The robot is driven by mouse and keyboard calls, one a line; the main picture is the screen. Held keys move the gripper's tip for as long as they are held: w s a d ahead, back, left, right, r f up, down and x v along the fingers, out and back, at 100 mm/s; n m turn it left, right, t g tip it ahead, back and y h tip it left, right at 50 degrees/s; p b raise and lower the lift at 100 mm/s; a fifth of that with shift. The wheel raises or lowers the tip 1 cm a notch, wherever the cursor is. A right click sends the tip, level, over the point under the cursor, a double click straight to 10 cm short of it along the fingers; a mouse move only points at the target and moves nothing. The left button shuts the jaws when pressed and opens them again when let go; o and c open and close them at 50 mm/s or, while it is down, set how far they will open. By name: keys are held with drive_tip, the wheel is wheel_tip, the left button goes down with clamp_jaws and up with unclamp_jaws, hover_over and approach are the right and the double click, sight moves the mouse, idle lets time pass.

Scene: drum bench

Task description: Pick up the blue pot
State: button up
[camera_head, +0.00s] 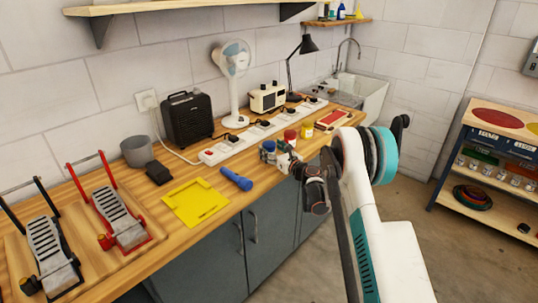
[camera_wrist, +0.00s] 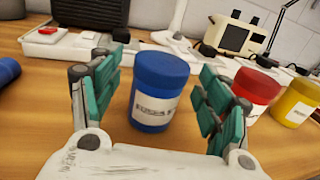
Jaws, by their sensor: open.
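The blue pot (camera_wrist: 158,90) is a round jar with a blue lid and a white label. In the wrist view it stands upright on the wooden bench, between the two teal-padded fingers of my gripper (camera_wrist: 160,100). The fingers are open, with a gap on each side of the pot. In the head view the blue pot (camera_head: 268,146) shows small beside my gripper (camera_head: 283,158), which partly hides it. A red pot (camera_wrist: 254,90) stands just right of the right finger, and a yellow pot (camera_wrist: 298,101) stands further right.
A long white power strip (camera_head: 265,132) runs behind the pots. A blue cylinder (camera_head: 236,179) and a yellow plate (camera_head: 195,203) lie to the left on the bench. A black heater (camera_head: 188,118), a fan (camera_head: 233,75) and a cream appliance (camera_head: 267,98) stand along the back.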

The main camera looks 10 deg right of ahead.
drive_tip(key=shift+x, duration=1.05)
drive_tip(key=c, duration=1.2)
